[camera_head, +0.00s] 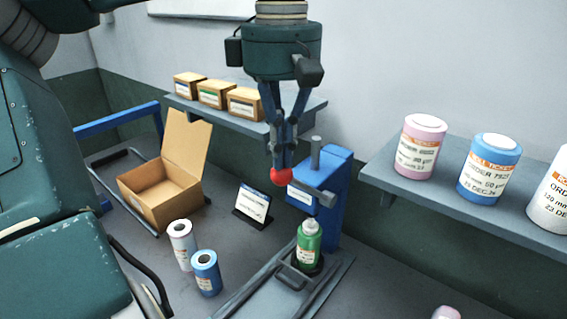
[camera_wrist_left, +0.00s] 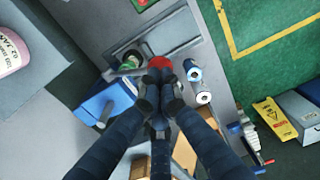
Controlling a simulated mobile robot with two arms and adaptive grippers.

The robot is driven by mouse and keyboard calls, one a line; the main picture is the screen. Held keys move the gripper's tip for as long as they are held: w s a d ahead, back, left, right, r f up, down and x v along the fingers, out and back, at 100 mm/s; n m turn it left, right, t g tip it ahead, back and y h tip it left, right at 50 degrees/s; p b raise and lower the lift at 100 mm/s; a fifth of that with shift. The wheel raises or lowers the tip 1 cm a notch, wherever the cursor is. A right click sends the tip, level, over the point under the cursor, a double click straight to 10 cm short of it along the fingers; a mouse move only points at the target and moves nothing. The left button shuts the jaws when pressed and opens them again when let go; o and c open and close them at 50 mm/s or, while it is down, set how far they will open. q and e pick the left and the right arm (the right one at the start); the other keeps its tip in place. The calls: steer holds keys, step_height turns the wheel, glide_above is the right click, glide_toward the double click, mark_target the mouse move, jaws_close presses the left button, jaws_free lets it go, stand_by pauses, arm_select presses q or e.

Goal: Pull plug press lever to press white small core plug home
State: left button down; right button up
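The blue plug press (camera_head: 338,190) stands on the bench near the middle, with a grey post and a ram arm at its top. Its lever ends in a red ball knob (camera_head: 281,177). My left gripper (camera_head: 283,165) comes down from above, its fingers closed together at the knob; the lever rod is mostly hidden. In the left wrist view the red knob (camera_wrist_left: 159,66) sits right at the fingertips. A green film roll (camera_head: 308,246) stands upright on the press base under the ram, with a white plug (camera_head: 310,227) at its top. I cannot tell how deep the plug sits. My right gripper is not in view.
A white roll (camera_head: 181,246) and a blue roll (camera_head: 206,272) stand left of the press base. An open cardboard box (camera_head: 160,205) and a small sign (camera_head: 252,203) are behind them. Shelves hold small boxes (camera_head: 214,94) and large rolls (camera_head: 490,168).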

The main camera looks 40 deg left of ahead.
mark_target(272, 176)
arm_select(q)
steer(key=shift+s+f, duration=0.25)
steer(key=shift+f, duration=0.1)
steer(key=shift+s+d+f+b, duration=0.1)
steer(key=shift+s+f+b, duration=0.4)
steer(key=shift+f+b, duration=0.2)
steer(key=shift+s+f+b, duration=0.5)
steer(key=shift+f+b, duration=0.05)
steer(key=shift+f, duration=0.15)
steer(key=s+f+b, duration=0.1)
steer(key=f+b, duration=0.1)
steer(key=f, duration=0.1)
steer(key=shift+s+d, duration=0.1)
steer(key=shift+s, duration=0.25)
